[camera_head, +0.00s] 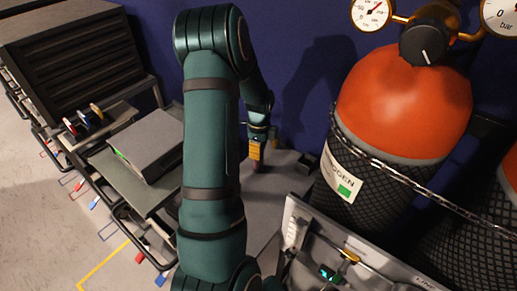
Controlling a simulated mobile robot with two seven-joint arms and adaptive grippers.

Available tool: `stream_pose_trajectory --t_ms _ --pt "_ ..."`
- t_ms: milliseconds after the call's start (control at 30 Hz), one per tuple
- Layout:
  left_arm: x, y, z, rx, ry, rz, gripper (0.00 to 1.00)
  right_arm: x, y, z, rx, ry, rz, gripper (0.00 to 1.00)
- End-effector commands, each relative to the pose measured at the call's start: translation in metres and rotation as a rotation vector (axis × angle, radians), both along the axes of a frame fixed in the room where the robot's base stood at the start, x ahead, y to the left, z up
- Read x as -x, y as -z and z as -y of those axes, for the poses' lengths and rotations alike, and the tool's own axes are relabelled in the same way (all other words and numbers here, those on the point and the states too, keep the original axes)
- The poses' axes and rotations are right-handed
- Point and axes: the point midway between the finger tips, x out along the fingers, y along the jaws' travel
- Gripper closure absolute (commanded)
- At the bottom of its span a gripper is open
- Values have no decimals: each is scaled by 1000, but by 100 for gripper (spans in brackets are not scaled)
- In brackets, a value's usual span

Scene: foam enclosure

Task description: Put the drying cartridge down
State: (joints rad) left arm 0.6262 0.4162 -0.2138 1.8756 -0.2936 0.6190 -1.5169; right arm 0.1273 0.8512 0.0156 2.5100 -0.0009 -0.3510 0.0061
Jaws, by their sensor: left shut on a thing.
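My left arm rises through the middle of the view and bends down behind its elbow to my left gripper (257,140), which is small and far off. The gripper points down and is shut on the drying cartridge (256,151), of which a small yellow-orange part shows at the fingertips. A dark bit shows just below it. The grey surface is beneath; I cannot tell whether the cartridge touches it. My right gripper is not in view.
A large orange-topped gas cylinder (405,100) with a chain and gauges stands at right. A grey box (152,145) lies on a cart at left, near a dark drawer cabinet (75,60). A light panel (375,262) is at bottom right. A dark blue wall is behind.

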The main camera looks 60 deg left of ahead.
Motion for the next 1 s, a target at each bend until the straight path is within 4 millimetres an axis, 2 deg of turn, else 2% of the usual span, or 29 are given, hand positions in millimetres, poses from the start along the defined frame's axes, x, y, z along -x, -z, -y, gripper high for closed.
stream_pose_trajectory --t_ms 133,167,200,500,633,767,1000 --pt "0 4 0 0 0 0 100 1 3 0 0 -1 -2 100" --pt "0 3 0 0 0 0 47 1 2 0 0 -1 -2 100" --pt "0 3 0 0 0 0 33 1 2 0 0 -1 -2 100" --pt "0 2 0 0 0 0 32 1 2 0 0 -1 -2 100" --pt "-1 -5 0 -1 1 2 32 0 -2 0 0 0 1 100" --pt "-1 -24 0 -2 0 3 32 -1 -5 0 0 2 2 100" --pt "-2 -75 0 -3 0 4 32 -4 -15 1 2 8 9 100"
